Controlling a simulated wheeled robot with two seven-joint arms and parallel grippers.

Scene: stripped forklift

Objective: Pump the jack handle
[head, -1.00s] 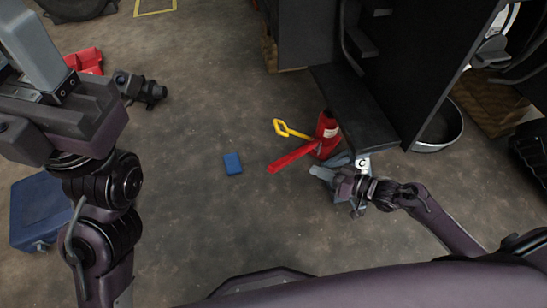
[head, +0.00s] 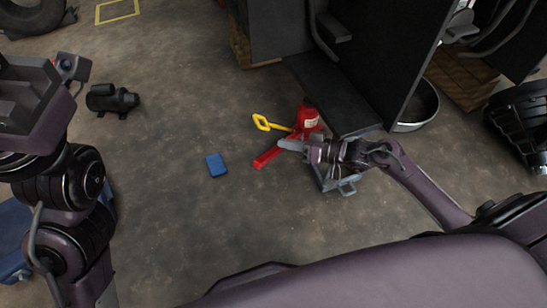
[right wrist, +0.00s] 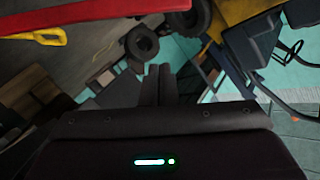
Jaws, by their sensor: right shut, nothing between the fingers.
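The red jack (head: 309,121) stands on the floor beside the dark forklift body in the head view. Its red handle bar (head: 267,158) slants down toward the lower left, and a yellow loop-ended rod (head: 263,123) sticks out to the left. My right gripper (head: 284,145) overlaps the handle in the head view, hiding its middle; I cannot tell if they touch. In the right wrist view its fingers (right wrist: 160,84) are together and empty, with the red bar (right wrist: 90,15) and yellow loop (right wrist: 42,36) apart at the upper left. My left arm (head: 65,185) is at the left; its fingers are unclear.
A blue block (head: 216,165) lies on the floor left of the handle. A grey frame-like item (head: 338,181) lies under my right wrist. The forklift body (head: 372,60) bounds the right side. A black motor-like part (head: 113,100) lies at the left. Mid-left floor is clear.

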